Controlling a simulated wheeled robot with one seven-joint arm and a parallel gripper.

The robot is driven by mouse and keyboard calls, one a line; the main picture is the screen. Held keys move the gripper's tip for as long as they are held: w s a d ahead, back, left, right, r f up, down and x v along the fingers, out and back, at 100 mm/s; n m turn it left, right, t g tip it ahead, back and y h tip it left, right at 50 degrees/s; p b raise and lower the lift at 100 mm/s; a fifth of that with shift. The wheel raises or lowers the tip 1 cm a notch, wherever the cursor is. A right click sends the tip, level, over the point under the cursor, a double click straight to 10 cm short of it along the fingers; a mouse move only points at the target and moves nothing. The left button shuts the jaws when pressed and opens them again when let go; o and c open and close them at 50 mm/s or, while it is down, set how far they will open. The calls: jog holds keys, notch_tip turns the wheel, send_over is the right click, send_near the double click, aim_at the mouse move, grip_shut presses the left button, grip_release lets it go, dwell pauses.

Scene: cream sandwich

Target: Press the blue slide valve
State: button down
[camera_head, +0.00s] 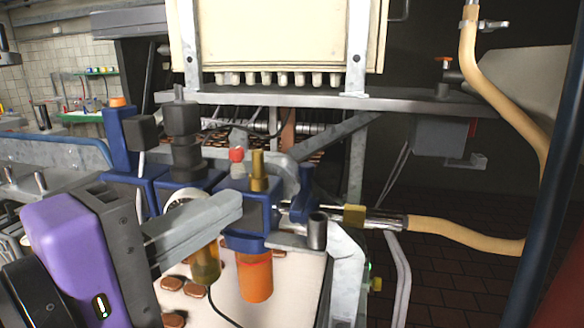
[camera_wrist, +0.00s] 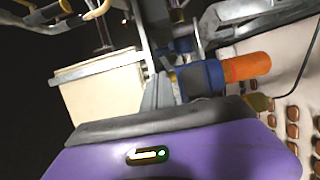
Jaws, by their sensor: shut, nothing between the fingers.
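A row of blue air-line units stands in the middle of the head view. At its right end is a blue upright part (camera_head: 303,178), which looks like the blue slide valve, beside a hose fitting. Left of it is a blue block (camera_head: 262,212) with a brass knob on top and an orange bowl (camera_head: 255,278) below. My gripper (camera_head: 238,203) is shut and empty. Its grey fingers point right, with the tips in front of the blue block; I cannot tell whether they touch. In the wrist view the fingers (camera_wrist: 163,84) end beside a blue body (camera_wrist: 202,77). The slide valve is not clearly distinguishable there.
A brass fitting (camera_head: 354,215) joins the row to a tan hose (camera_head: 450,233) at the right. A red knob (camera_head: 236,155) and black regulator (camera_head: 183,130) stand close by. A cream machine housing (camera_head: 275,35) is above. Chocolate-coloured biscuits (camera_head: 173,284) lie on a pale belt below.

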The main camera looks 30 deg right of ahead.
jog(key=shift+d, duration=0.1)
jog(key=p, duration=0.3)
send_near(303, 191)
jog(key=w+d, duration=0.1)
jog(key=w+d+r, duration=0.1)
jog(key=w+d, duration=0.1)
jog(key=w+d+r, duration=0.1)
jog(key=d, duration=0.1)
jog(key=shift+w+d+r, duration=0.1)
jog(key=shift+w+r, duration=0.05)
jog(key=shift+w, duration=0.15)
